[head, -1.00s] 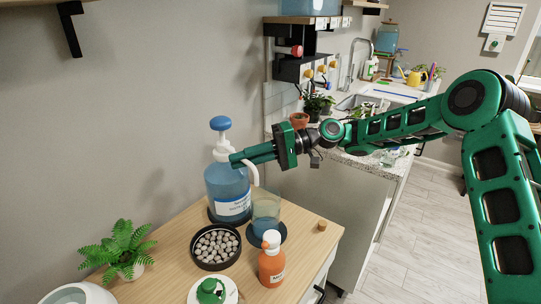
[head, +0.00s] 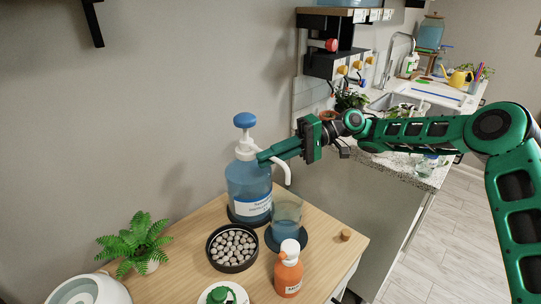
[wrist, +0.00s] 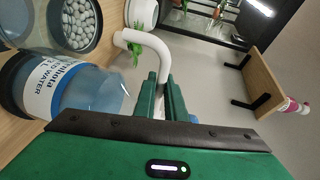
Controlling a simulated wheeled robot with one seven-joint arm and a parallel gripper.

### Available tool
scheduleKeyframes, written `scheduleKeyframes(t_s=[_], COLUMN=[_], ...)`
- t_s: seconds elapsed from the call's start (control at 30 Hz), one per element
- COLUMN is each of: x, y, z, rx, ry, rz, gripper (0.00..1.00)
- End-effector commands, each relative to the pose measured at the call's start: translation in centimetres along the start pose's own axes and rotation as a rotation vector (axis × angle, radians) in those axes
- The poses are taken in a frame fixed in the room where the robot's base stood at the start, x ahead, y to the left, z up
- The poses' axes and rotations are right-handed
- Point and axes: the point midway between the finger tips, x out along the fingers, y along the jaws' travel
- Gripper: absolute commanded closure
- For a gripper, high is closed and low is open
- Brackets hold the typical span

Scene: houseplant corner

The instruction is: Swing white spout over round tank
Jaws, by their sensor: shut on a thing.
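The white spout (head: 281,168) juts from the pump top of a large blue water bottle (head: 249,190) and bends down at its end. In the head view its tip appears just above the rim of the round tank (head: 287,222), a clear glass cylinder with bluish contents. The exact gap cannot be told. My gripper (head: 262,157) is shut on the spout near the pump neck. In the wrist view the fingers (wrist: 162,88) close around the spout's base, and the curved spout (wrist: 146,42) shows beyond them; the fingers partly hide it.
A dark bowl of pebbles (head: 232,248) stands in front of the bottle. A fern (head: 138,243) is at the left, a small cork (head: 346,236) at the right. Bare wooden tabletop (head: 325,250) lies around the cork.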

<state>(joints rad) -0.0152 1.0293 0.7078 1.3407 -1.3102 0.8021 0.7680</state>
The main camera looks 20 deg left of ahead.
Motion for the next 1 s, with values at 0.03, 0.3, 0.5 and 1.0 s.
scheduleKeyframes(t_s=[0.03,0.3,0.5,1.0], x=[-0.4,-1.2,-1.2,-7.3], y=[0.4,0.4,0.3,0.4], z=[-0.1,0.0,0.1,-0.2], rx=[0.008,0.007,0.004,0.004], ry=[0.01,0.019,0.017,0.018], rz=[0.005,0.005,0.004,0.001], gripper=[1.0,0.71,0.71,0.71])
